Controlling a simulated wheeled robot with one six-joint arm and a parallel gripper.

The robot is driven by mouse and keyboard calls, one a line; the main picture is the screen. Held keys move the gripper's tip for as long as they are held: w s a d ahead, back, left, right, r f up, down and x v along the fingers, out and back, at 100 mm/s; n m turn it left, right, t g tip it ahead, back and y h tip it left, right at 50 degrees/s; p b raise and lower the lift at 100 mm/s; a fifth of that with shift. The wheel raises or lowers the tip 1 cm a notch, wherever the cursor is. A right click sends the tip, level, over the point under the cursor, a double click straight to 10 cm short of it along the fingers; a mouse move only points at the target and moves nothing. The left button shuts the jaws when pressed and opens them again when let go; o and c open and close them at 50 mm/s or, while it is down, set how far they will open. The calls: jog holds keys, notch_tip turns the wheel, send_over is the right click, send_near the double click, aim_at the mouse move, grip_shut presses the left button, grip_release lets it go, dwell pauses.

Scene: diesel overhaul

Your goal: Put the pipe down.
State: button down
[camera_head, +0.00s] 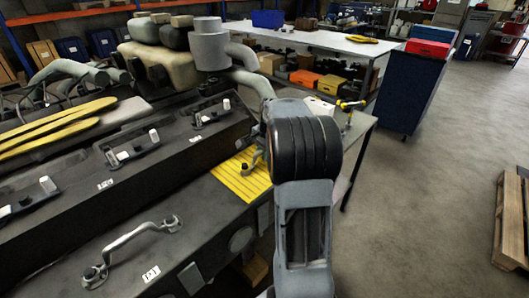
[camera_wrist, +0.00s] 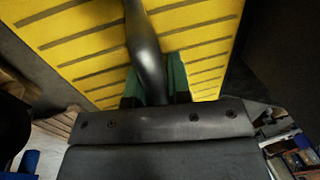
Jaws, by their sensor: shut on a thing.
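The pipe (camera_wrist: 144,40) is a smooth dark-grey metal tube in the wrist view. It runs up from between the green fingers of my gripper (camera_wrist: 154,82), which is shut on it. Behind it is the yellow mat (camera_wrist: 205,20) with dark stripes. In the head view, the yellow mat (camera_head: 232,184) lies on the dark engine top, left of my arm. A short grey end of the pipe (camera_head: 257,158) shows over the mat beside my arm. My arm hides the gripper and most of the pipe there. I cannot tell whether the pipe touches the mat.
Another bent pipe (camera_head: 135,234) is fixed on the engine's near ledge. A grey cylinder (camera_head: 210,46) stands behind the mat. A yellow-black tool (camera_head: 350,105) is on the bench to the right. A blue cabinet (camera_head: 411,88) and a wooden pallet (camera_head: 513,222) stand on the open floor.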

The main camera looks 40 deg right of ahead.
jog(key=c, duration=1.1)
grip_release()
jog(key=shift+f, duration=0.1)
jog(key=shift+o, duration=0.2)
notch_tip(320, 180, up, 12)
jog(key=s, duration=0.2)
jog(key=s+a+f+n, duration=0.1)
jog(key=s+a+n, duration=0.2)
jog(key=a, duration=0.4)
jog(key=s+a+n, duration=0.2)
jog(key=a+n, duration=0.2)
jog(key=a, duration=0.2)
jog(key=s+a+f+n+t, duration=0.1)
jog(key=s+a+f+n, duration=0.6)
jog(key=s+a+n, duration=0.2)
jog(key=shift+s+a+f, duration=0.35)
jog(key=shift+s+a, duration=0.3)
jog(key=shift+s, duration=0.55)
